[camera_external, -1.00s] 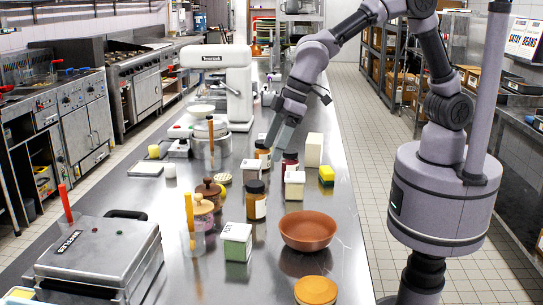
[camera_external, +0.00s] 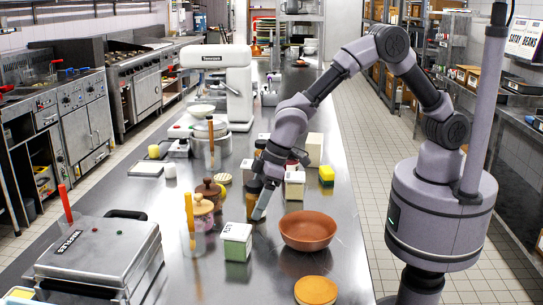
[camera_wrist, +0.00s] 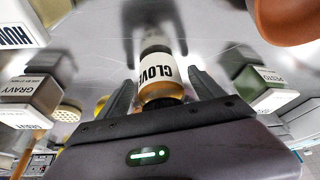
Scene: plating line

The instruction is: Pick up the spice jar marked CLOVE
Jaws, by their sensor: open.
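The spice jar marked CLOVE (camera_wrist: 160,72) stands upright between the two fingers of my gripper (camera_wrist: 160,88) in the wrist view.
A terracotta bowl (camera_external: 308,231) stands close on the right. A white and green box (camera_external: 237,243) is just in front. A box marked GRAVY (camera_wrist: 28,95) shows at left in the wrist view.

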